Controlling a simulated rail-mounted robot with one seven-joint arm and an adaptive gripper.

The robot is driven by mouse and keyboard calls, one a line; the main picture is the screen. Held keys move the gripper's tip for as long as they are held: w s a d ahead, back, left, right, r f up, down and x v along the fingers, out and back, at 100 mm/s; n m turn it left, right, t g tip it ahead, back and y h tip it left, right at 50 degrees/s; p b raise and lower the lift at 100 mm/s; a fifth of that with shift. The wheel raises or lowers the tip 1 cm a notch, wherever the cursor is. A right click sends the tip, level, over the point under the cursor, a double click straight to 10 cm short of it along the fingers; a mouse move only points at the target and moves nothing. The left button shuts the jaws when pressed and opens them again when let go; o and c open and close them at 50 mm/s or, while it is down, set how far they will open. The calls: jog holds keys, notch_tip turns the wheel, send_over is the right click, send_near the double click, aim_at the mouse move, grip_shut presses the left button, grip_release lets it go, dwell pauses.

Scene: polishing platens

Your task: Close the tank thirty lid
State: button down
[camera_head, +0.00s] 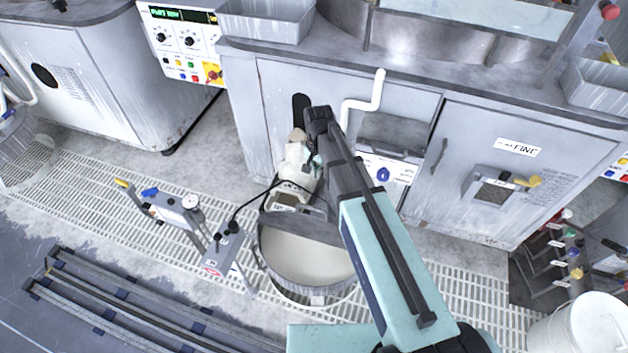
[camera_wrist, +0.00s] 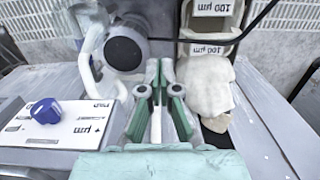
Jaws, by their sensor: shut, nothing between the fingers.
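A round grey tank (camera_head: 306,291) stands on the floor grating in the head view, with pale slurry (camera_head: 300,258) exposed in its front part. A flat grey cover (camera_head: 300,226) lies across its back part. I cannot read a "thirty" label or tell which part is the tank thirty lid. My gripper (camera_head: 314,161) is behind the tank, near the cabinet front and beside a pale cloth-like bundle. In the wrist view my gripper (camera_wrist: 160,78) is shut and empty, with the pale bundle (camera_wrist: 206,86) to its right. My arm hides the tank's right side.
A white pipe (camera_head: 363,104) and a panel with a blue knob (camera_head: 383,174) are close by. A gauge stand (camera_head: 188,205) and cables are left of the tank. A white bucket (camera_head: 585,325) stands lower right.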

jog(key=s+a+f+p, duration=0.1)
jog(key=s+f, duration=0.3)
jog(key=f, duration=0.5)
jog(key=shift+a+f+p, duration=0.15)
jog(key=shift+f+p, duration=0.25)
jog(key=shift+p, duration=0.5)
jog(key=shift+s, duration=0.1)
